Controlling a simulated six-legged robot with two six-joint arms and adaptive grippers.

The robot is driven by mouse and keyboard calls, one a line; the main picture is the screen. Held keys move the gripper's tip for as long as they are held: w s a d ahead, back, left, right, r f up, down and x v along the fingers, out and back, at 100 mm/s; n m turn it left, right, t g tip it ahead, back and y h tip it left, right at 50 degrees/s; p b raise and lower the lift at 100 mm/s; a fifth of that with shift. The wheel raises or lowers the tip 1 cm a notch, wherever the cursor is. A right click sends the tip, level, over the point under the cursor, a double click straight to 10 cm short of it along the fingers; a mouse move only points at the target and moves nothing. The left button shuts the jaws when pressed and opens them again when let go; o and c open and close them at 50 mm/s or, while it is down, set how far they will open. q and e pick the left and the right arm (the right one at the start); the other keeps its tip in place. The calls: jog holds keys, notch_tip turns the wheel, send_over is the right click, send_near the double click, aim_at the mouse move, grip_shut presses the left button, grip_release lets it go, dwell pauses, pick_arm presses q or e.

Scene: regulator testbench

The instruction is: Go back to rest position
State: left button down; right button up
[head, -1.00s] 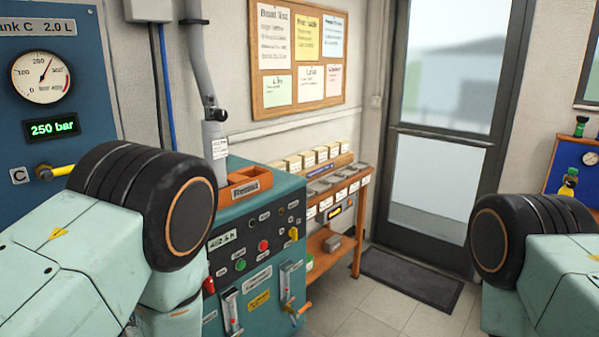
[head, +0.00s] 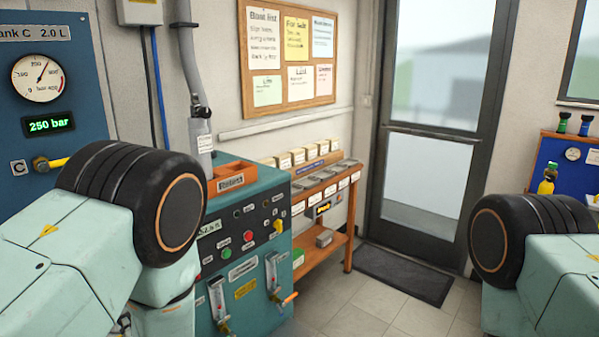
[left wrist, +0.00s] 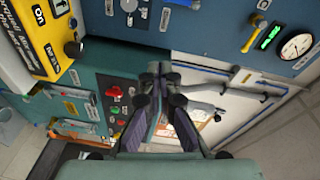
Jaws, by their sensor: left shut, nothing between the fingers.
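My left gripper (left wrist: 160,72) shows in the left wrist view, with its fingers closed together and nothing between them. It hangs in front of the teal control console and the wall, and touches nothing that I can see. In the head view my left arm comes in from the left, and its gripper is mostly hidden behind my own arm links. My right arm shows at the right edge of the head view, bent at a black joint. Its gripper is out of the picture.
The teal console (head: 252,204) with buttons and levers stands just right of my left arm. The blue Tank C panel (head: 80,108) is at the left. A wooden shelf bench (head: 348,240), a door (head: 433,150) and a dark mat (head: 405,275) lie beyond. Tiled floor between my arms is clear.

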pick_arm(q)
jog(key=s+d+f+n+g+h+b, duration=0.1)
jog(key=s+d+f+n+g+h, duration=0.2)
jog(key=f, duration=0.5)
jog(key=s+d+f+n+g+h+b, duration=0.15)
jog(key=s+f+h, duration=0.25)
jog(key=f, duration=0.5)
jog(key=s+d+f+n+g+h+b, duration=0.1)
jog(key=s+f+g+b, duration=0.3)
jog(key=s+f, duration=0.5)
jog(key=s+d+f+n+g+h+b, duration=0.2)
jog(key=s+f+b, duration=0.5)
jog(key=s, duration=0.7)
notch_tip(320, 180, down, 2)
jog(key=g+h, duration=0.1)
jog(key=g, duration=0.1)
jog(key=shift+s+d+f+g+h, duration=0.15)
jog(key=shift+s+d+g+h, duration=0.2)
jog(key=shift+s+h, duration=0.05)
